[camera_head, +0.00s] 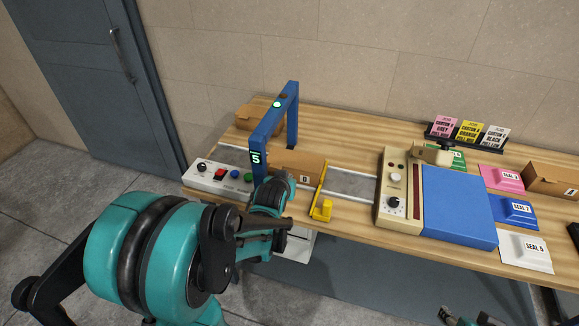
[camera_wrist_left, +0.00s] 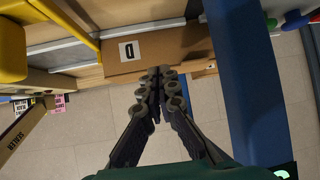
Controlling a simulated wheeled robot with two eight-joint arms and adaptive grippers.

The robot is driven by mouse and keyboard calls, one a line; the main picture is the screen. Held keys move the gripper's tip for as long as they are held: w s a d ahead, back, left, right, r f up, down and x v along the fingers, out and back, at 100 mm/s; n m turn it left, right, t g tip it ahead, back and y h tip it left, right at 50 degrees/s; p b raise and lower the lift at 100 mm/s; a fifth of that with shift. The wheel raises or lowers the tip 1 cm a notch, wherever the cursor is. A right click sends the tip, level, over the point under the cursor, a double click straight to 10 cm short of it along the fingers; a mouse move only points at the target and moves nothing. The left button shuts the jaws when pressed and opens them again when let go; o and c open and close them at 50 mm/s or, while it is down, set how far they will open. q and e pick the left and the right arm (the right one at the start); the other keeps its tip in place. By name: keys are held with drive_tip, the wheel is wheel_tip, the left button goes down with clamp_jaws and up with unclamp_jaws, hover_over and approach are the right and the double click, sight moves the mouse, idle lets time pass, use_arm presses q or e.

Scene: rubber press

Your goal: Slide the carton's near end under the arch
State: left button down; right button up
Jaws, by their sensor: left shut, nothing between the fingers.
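The brown carton (camera_head: 312,165) marked D lies on the rail track just right of the blue arch (camera_head: 293,110). Its left end is beside the arch's near post, marked 5; I cannot tell whether it is under the arch. The carton also shows upside down in the left wrist view (camera_wrist_left: 125,62), near the blue post (camera_wrist_left: 250,90). My left gripper (camera_head: 284,181) is shut and empty in front of the carton, close to the near post. In the left wrist view its fingertips (camera_wrist_left: 158,76) overlap the carton's edge; contact is unclear.
A yellow stop (camera_head: 321,208) crosses the track right of the carton. A button console (camera_head: 218,177) is left of the arch. A beige press (camera_head: 396,190) with a blue plate (camera_head: 455,207) stands right. Another carton (camera_head: 247,116) sits behind the arch. Seal packs fill the right side.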

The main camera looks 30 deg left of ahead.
use_arm(q)
drive_tip(key=s+d, duration=0.2)
drive_tip(key=s, duration=0.3)
drive_tip(key=p, duration=0.3)
approach(294, 165)
drive_tip(key=x, duration=0.4)
drive_tip(key=r+x, duration=0.1)
drive_tip(key=x, duration=0.1)
drive_tip(key=shift+w+a+r, duration=0.1)
drive_tip(key=shift+w+a, duration=0.05)
drive_tip(key=shift+w, duration=0.25)
drive_tip(key=shift+f+b, duration=0.45)
drive_tip(key=shift+f, duration=0.35)
drive_tip(key=shift+s+b, duration=0.1)
drive_tip(key=shift+b, duration=0.2)
drive_tip(key=shift+s, duration=0.1)
